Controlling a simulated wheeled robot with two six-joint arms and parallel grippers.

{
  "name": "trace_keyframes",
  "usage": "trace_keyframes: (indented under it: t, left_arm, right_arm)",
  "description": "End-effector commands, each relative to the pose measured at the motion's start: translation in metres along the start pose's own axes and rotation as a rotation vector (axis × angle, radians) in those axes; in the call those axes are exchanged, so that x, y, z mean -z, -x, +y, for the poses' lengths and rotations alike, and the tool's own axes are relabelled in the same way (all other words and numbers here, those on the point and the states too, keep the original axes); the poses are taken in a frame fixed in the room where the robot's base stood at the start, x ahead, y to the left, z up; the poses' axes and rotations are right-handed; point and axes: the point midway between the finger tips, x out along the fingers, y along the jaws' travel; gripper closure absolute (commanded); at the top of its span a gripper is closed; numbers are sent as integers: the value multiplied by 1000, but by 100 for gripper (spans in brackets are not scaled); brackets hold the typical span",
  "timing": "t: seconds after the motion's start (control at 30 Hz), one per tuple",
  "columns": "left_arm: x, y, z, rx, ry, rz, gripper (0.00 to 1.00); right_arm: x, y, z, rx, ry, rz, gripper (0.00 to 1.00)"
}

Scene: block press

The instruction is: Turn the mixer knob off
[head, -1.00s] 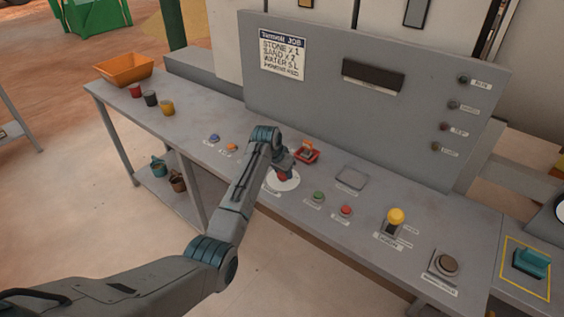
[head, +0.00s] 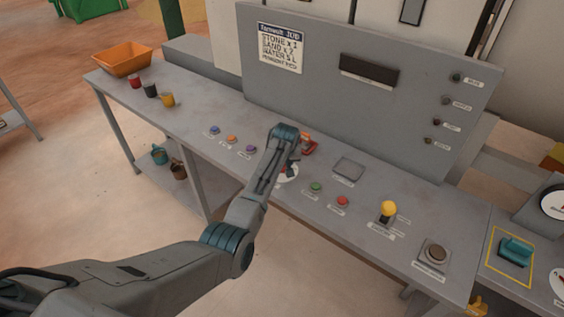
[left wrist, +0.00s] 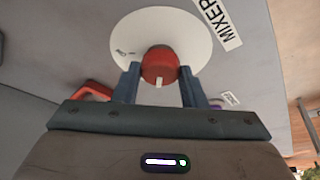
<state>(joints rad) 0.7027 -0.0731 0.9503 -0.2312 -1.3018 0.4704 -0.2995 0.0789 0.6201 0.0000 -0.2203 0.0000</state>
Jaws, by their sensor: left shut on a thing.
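The mixer knob (left wrist: 160,62) is red with a pale pointer mark and sits on a round white dial (left wrist: 118,45). A label reading MIXER (left wrist: 222,22) is beside it. My left gripper (left wrist: 159,78) has one finger on each side of the knob and is shut on it. In the wrist view the pale mark points down toward the gripper's palm. In the head view my left arm reaches over the console, and a part of the white dial (head: 290,178) shows under the gripper; the knob is mostly hidden there. My right gripper is not in view.
A red switch (head: 309,144) stands just behind the dial. Green (head: 315,187) and red (head: 342,201) buttons and a yellow-topped lever (head: 388,210) lie to the right. Blue, orange and purple (head: 251,149) buttons lie to the left. The upright panel (head: 300,95) rises behind.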

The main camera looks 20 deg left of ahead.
Motion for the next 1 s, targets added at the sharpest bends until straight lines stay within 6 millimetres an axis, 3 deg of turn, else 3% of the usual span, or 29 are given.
trace_keyframes:
  t: [0.6, 0.63, 0.73, 1.0]
  left_arm:
    - [1, 1, 0, 15, 39, 3, 85]
    - [2, 1, 0, 15, 39, 3, 59]
    - [1, 1, 0, 15, 39, 2, 41]
    - [0, 1, 0, 15, 38, 1, 41]
  right_arm:
    - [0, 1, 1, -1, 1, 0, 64]
    - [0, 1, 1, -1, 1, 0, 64]
    - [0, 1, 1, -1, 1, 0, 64]
    - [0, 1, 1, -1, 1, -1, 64]
